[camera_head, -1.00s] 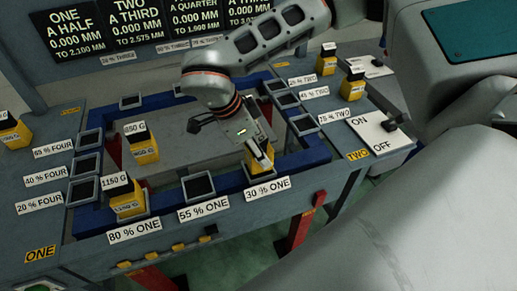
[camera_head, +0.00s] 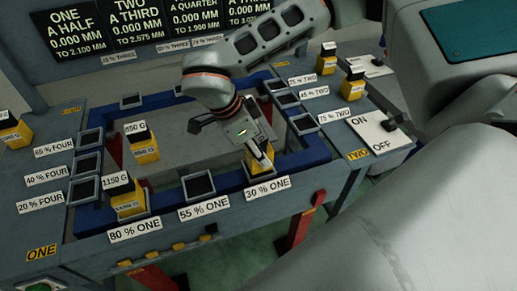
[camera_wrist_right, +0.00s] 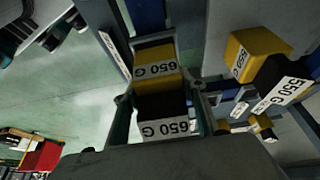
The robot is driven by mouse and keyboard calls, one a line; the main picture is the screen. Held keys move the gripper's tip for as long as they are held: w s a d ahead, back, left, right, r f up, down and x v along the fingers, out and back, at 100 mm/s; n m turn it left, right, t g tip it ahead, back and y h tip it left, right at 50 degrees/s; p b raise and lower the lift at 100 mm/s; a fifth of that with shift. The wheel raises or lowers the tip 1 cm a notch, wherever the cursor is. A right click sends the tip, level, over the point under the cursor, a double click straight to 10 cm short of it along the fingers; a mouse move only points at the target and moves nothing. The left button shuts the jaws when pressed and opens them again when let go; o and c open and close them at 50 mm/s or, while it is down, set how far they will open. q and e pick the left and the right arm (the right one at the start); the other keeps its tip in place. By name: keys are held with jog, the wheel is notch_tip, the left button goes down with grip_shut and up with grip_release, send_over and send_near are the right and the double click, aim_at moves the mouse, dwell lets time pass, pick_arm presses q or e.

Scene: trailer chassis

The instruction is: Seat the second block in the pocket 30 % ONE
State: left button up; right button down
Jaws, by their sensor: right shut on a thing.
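My right gripper (camera_head: 258,158) is shut on a yellow block with a black top. The held block (camera_head: 262,163) is at the pocket beside the 30 % ONE label (camera_head: 267,189). In the right wrist view the same block (camera_wrist_right: 156,66) sits between the two fingers (camera_wrist_right: 160,105) and its labels read 650 G. The pocket is mostly hidden by the block and fingers, so I cannot tell how deep the block sits. Another yellow block (camera_head: 130,204), labelled 1150 G, stands at the 80 % ONE pocket. My left gripper is not in view.
The 55 % ONE pocket (camera_head: 199,185) is empty. Another labelled block (camera_head: 145,152) stands on the grey middle area. More blocks stand on the side decks, at the left (camera_head: 15,133) and right (camera_head: 352,86). An ON/OFF switch panel (camera_head: 376,133) is at the right.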

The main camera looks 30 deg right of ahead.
jog(key=shift+f+b, duration=0.55)
jog(key=shift+f, duration=0.5)
jog(key=c, duration=1.1)
grip_release()
jog(key=v, duration=1.2)
jog(key=shift+a, duration=0.1)
jog(key=shift+f, duration=0.1)
